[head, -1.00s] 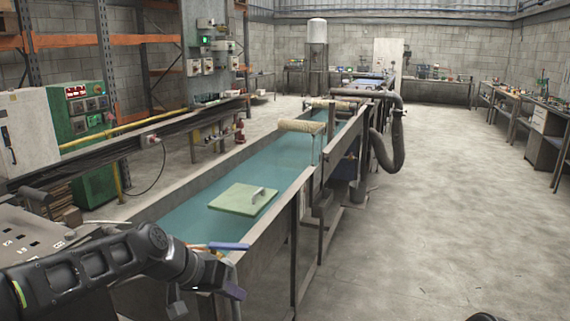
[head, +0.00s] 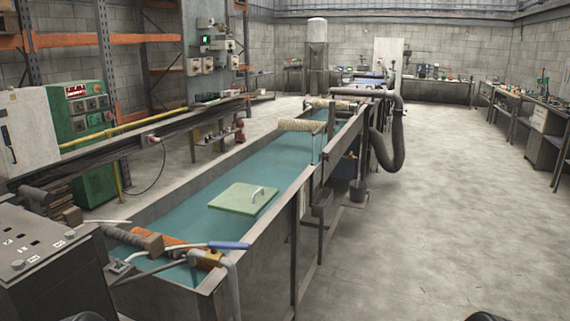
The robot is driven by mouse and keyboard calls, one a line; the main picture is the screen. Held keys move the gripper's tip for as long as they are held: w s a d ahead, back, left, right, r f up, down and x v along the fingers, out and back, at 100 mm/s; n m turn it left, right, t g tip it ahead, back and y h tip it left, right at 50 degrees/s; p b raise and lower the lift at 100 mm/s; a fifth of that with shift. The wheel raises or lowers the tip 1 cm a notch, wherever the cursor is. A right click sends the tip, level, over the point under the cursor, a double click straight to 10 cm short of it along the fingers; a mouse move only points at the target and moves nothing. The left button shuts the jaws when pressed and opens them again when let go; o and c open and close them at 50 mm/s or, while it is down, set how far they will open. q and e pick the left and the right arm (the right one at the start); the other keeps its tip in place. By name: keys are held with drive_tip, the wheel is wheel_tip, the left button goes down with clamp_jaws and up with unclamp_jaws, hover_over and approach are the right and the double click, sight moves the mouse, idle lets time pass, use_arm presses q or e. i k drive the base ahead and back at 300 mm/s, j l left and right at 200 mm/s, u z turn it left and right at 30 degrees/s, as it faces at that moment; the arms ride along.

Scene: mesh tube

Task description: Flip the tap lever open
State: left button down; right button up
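The tap lever (head: 230,245) has a blue grip and lies about level, pointing right. It sits above an orange-brown tap body (head: 208,257) at the near end of the long water trough. A grey pipe (head: 231,278) bends down from the tap over the trough's near right corner. No gripper shows in the head view. Only small dark rounded bits, likely of my arms, show at the bottom edge, left and right of centre. Nothing touches the lever.
The trough (head: 268,222) holds blue-green water with a pale green handled board (head: 243,198) in it. A dark control cabinet (head: 45,255) stands close at the left. A roller (head: 301,125) lies across the trough further back. The floor to the right is clear.

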sight(214, 246)
drive_tip(key=i+l+z, duration=0.15)
drive_tip(key=i+l, duration=0.75)
